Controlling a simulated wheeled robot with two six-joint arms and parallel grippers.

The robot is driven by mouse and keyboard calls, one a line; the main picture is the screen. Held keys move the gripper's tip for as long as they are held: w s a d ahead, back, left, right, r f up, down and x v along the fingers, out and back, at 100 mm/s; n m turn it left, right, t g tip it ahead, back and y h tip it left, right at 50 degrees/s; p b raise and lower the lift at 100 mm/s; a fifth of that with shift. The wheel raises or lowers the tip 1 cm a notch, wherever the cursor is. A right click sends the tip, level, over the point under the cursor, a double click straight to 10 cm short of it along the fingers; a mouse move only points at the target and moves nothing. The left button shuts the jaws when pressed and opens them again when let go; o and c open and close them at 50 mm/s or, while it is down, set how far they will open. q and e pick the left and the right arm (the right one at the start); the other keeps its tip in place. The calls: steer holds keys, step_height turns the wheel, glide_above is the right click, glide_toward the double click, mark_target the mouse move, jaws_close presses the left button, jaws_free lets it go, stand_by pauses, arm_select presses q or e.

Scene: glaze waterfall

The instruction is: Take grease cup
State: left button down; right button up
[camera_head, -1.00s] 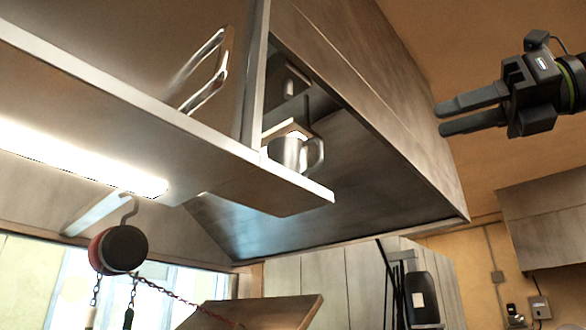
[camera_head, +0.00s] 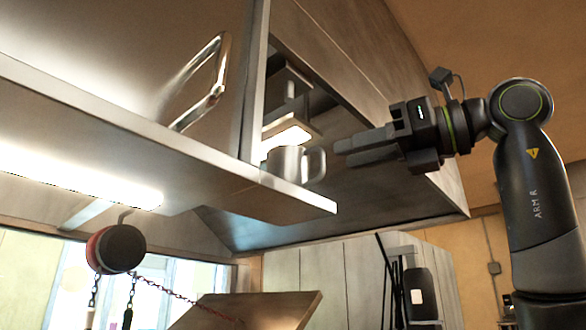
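A shiny metal cup (camera_head: 285,164) with a handle on its right side stands upright on the ledge (camera_head: 302,198) of the overhead steel hood. A bracket-like fitting sits just above and behind it. My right gripper (camera_head: 341,154) comes in from the right, its fingers pointing left toward the cup's handle. It appears a short way right of the handle and apart from it in the picture; the depth between them is hard to judge. The two fingers look slightly apart with nothing seen between them. My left gripper is not in view.
A closed steel cabinet door with a bar handle (camera_head: 205,85) is left of the cup. The sloping hood wall (camera_head: 375,60) rises behind my gripper. A lit lamp strip (camera_head: 75,165) runs under the cabinet. A dark round device (camera_head: 121,249) with chains hangs at lower left.

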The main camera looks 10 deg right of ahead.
mark_target(297, 173)
steer(key=p+x, duration=0.1)
steer(key=x, duration=0.2)
steer(key=shift+w+a+r, duration=0.1)
steer(key=shift+w+a, duration=0.15)
steer(key=shift+a, duration=0.05)
steer(key=shift+s+d, duration=0.2)
steer(key=c, duration=0.6)
jaws_close()
